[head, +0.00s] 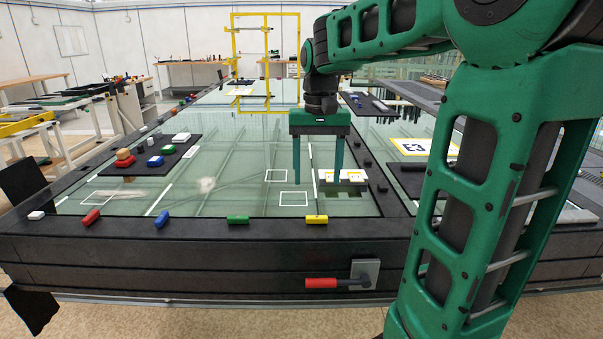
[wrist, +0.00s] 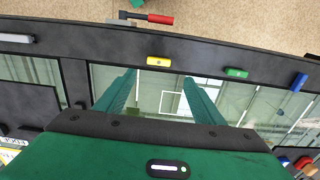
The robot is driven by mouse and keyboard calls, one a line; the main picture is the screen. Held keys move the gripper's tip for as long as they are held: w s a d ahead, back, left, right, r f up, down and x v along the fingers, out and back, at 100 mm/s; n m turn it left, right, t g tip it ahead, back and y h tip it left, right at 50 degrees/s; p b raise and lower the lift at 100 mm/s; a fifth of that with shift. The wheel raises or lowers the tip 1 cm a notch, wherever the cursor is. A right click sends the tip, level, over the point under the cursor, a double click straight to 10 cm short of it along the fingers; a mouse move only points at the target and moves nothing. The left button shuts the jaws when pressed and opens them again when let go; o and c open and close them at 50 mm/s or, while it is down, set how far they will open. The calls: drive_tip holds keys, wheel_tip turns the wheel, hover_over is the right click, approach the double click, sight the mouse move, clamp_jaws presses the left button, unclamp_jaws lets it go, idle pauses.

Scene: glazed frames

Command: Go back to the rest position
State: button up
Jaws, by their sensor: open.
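My gripper (head: 318,160) is open and empty, pointing down above the glass table in the head view. Its two green fingers are wide apart, and it also shows in the wrist view (wrist: 160,92) with nothing between them but glass and a white outline. My green arm comes in from the right of the head view. The glass table (head: 235,190) has a dark frame and white square outlines under and near the gripper.
Red (head: 90,217), blue (head: 161,219), green (head: 238,219) and yellow (head: 317,219) blocks line the near frame edge. A dark mat (head: 130,168) with several blocks lies left. A white plate (head: 343,177) sits close right of the gripper. A red handle (head: 322,283) juts from the front.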

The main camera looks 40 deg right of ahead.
drive_tip(key=s+f, duration=0.6)
drive_tip(key=s, duration=0.5)
drive_tip(key=s+a+f, duration=0.1)
drive_tip(key=s+f, duration=0.5)
drive_tip(key=s, duration=0.4)
drive_tip(key=shift+s+f+n, duration=0.25)
drive_tip(key=shift+s+n, duration=0.05)
drive_tip(key=shift+s, duration=0.05)
